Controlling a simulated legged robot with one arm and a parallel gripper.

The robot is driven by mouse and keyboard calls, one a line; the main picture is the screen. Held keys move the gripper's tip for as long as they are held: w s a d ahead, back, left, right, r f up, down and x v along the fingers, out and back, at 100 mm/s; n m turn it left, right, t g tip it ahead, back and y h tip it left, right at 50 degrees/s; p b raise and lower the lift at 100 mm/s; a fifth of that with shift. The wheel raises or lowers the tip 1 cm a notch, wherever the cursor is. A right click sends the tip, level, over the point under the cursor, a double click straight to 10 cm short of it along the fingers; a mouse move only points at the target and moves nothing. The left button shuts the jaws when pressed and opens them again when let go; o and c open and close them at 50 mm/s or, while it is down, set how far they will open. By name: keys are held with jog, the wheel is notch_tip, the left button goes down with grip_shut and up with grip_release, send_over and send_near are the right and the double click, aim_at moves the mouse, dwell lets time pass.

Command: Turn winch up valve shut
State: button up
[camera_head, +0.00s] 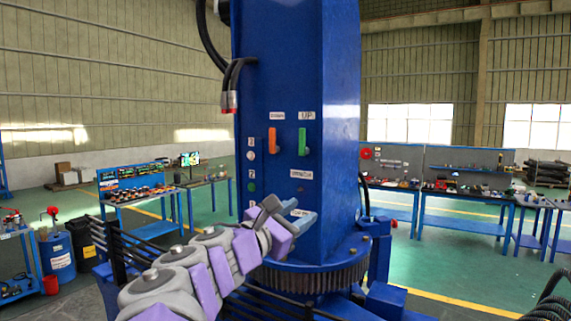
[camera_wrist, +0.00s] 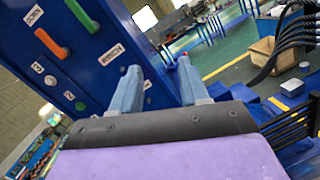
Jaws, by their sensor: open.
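A blue crane column (camera_head: 340,90) carries two upright lever handles. The green handle (camera_head: 302,141) sits below a label reading UP (camera_head: 306,115). The orange handle (camera_head: 272,140) is to its left, below another label. A lower label, probably reading winch, is under the handles. In the wrist view the green handle (camera_wrist: 82,15) and orange handle (camera_wrist: 50,43) appear tilted at the upper left. My gripper (camera_head: 290,213) is open and empty, below the handles near the column's lower front. Its fingers also show in the wrist view (camera_wrist: 158,75), apart from both handles.
A toothed ring (camera_head: 315,278) circles the column's base. Small round buttons, one green (camera_head: 251,187), line the column's left edge. Black hoses (camera_head: 230,80) hang at the upper left. Workbenches (camera_head: 460,222) and a blue barrel (camera_head: 57,257) stand behind on green floor.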

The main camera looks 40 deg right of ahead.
jog(key=w+a+r+n+t+h, duration=0.2)
jog(key=w+a+r+n+t, duration=0.25)
jog(key=w+r+n, duration=0.2)
send_near(303, 144)
jog(key=shift+g, duration=0.25)
jog(key=p+x, duration=0.2)
jog(key=x, duration=0.7)
jog(key=shift+w+d+r, duration=0.2)
jog(key=shift+w+r, duration=0.05)
jog(key=shift+a+r, duration=0.1)
jog(key=shift+a, duration=1.05)
jog(key=shift+c, duration=0.7)
jog(key=shift+a+r, duration=0.1)
jog(key=c, duration=0.3)
jog(key=shift+s+d, duration=0.15)
jog(key=shift+d, duration=0.3)
jog(key=c, duration=0.3)
grip_shut()
